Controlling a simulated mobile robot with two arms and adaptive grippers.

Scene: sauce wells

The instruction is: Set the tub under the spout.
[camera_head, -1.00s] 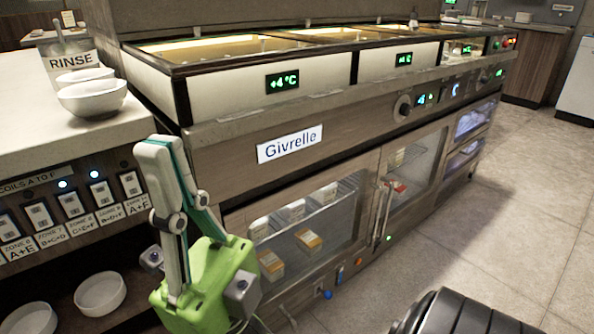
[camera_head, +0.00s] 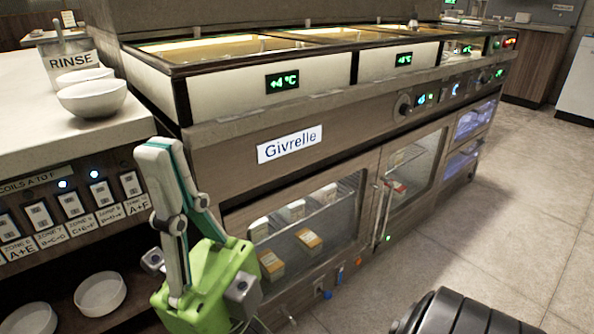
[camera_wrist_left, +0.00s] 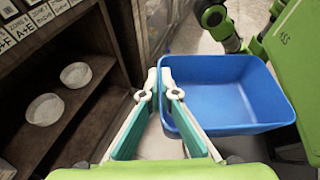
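A blue tub (camera_wrist_left: 228,75) shows in the left wrist view, empty, with its mouth toward the camera. My left gripper (camera_wrist_left: 158,76) has its tips close together at the tub's left rim, one finger on each side of the wall. In the head view my right gripper (camera_head: 160,148) points up in front of the counter, its fingers close together and nothing visible between them. Low on the counter front are a small blue knob (camera_head: 327,294) and a metal fitting (camera_head: 287,314); which is the spout I cannot tell. The tub is not in the head view.
The Givrelle counter (camera_head: 230,180) has glass doors with cartons behind them. White bowls (camera_head: 92,98) stand on the left worktop beside a RINSE container (camera_head: 72,62). More bowls (camera_head: 100,294) sit on the shelf below. The floor (camera_head: 500,220) at right is clear.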

